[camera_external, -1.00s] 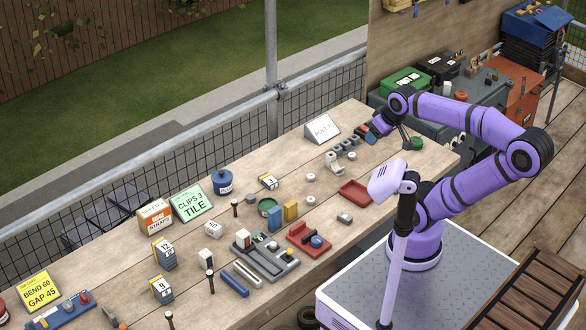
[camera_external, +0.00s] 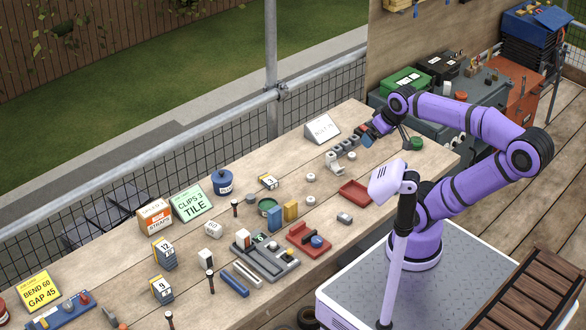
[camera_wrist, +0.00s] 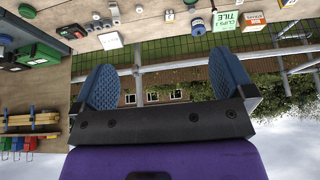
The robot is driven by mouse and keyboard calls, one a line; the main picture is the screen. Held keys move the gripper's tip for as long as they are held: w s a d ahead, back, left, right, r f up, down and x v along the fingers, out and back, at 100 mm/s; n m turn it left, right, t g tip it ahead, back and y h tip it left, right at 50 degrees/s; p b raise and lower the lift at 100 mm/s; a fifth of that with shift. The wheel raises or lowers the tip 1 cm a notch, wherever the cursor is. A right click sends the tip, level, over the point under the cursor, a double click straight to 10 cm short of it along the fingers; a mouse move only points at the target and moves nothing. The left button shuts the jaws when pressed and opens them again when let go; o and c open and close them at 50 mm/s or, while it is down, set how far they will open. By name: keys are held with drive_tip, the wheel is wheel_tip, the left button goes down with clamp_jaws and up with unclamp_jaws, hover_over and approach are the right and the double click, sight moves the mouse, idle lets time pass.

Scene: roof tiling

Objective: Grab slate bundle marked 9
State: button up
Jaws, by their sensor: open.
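The slate bundle marked 9 (camera_external: 161,290) is a small dark stack with a white and yellow label. It stands on the bench at the lower left in the external view. A similar bundle marked 12 (camera_external: 164,253) stands just behind it. My gripper (camera_external: 383,133) is over the far right end of the bench, well away from the 9 bundle. In the wrist view my gripper (camera_wrist: 170,88) shows two blue finger pads spread wide with nothing between them. I cannot make out the 9 bundle in the wrist view.
A small block marked 3 (camera_external: 268,182), a block marked 60 (camera_external: 213,229), a grey tool tray (camera_external: 277,262) and a red tray (camera_external: 355,193) lie on the bench (camera_external: 330,225). Upright dark pegs (camera_external: 210,281) stand near the 9 bundle. A mesh railing runs behind.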

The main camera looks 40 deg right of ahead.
drive_tip(key=w+a+r+n+y, duration=0.1)
drive_tip(key=w+a+n, duration=0.2)
drive_tip(key=w+a, duration=0.45)
drive_tip(key=w+a+r+n, duration=0.2)
drive_tip(key=w+a+n, duration=0.15)
drive_tip(key=w, duration=0.75)
drive_tip(key=w+a+f+n+g+y, duration=0.15)
drive_tip(key=w+a+f, duration=0.25)
drive_tip(key=w+a, duration=0.55)
drive_tip(key=n+g+y, duration=0.2)
drive_tip(key=n+g, duration=0.2)
drive_tip(key=n, duration=0.5)
approach(161, 281)
drive_tip(key=shift+n+t, duration=0.25)
drive_tip(key=shift+n, duration=0.05)
drive_tip(key=x, duration=0.4)
drive_tip(key=s+x, duration=0.1)
drive_tip(key=x, duration=0.1)
drive_tip(key=shift+d, duration=0.1)
drive_tip(key=shift+x, duration=3.05)
drive_tip(key=shift+w, duration=0.15)
